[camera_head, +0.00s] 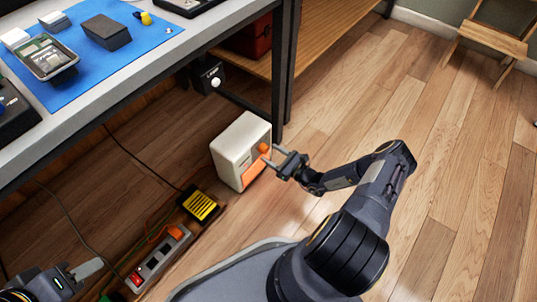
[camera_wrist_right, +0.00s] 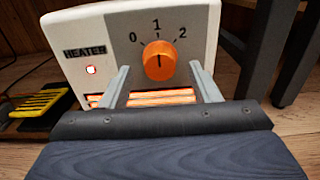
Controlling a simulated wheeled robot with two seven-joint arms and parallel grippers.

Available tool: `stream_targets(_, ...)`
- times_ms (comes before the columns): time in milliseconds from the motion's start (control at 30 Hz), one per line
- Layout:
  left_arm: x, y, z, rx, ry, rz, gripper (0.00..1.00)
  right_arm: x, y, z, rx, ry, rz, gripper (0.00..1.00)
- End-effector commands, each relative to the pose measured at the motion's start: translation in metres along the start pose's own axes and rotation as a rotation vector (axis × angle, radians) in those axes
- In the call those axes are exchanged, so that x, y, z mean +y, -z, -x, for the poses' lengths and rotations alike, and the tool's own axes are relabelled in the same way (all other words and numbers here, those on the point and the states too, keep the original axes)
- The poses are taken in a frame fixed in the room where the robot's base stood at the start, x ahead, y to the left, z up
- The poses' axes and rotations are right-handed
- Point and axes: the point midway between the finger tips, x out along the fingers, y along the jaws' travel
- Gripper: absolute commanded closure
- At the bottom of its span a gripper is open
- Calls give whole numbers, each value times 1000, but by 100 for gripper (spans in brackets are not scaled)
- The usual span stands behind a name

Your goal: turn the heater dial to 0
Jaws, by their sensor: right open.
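The white heater (camera_head: 238,143) stands on the floor under the bench's edge. Its orange dial (camera_head: 263,148) faces my right gripper (camera_head: 272,155). In the right wrist view the heater dial (camera_wrist_right: 159,61) sits below the marks 0, 1 and 2, and its pointer appears to be at 1.
The bench with a blue mat (camera_head: 110,65) is above left, its dark leg (camera_head: 283,75) just behind the heater. A power strip (camera_head: 160,258) and a yellow-black item (camera_head: 200,205) lie left on the floor, with cables.

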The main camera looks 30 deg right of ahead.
Motion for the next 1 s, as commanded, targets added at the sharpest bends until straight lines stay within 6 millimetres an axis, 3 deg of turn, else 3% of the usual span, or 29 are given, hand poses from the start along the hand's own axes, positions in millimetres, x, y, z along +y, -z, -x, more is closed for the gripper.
stream_targets(200,-3,-4,-7,0,0,0,64,0,1,-20,0,-1,1,44)
stream_targets(467,-3,-3,-6,0,0,0,64,0,0,-21,1,-1,1,44)
stream_targets(800,-3,-3,-6,0,0,0,64,0,0,-21,1,-2,2,86)
stream_targets(1000,-3,-3,-6,0,0,0,64,0,0,-21,1,-2,11,89)
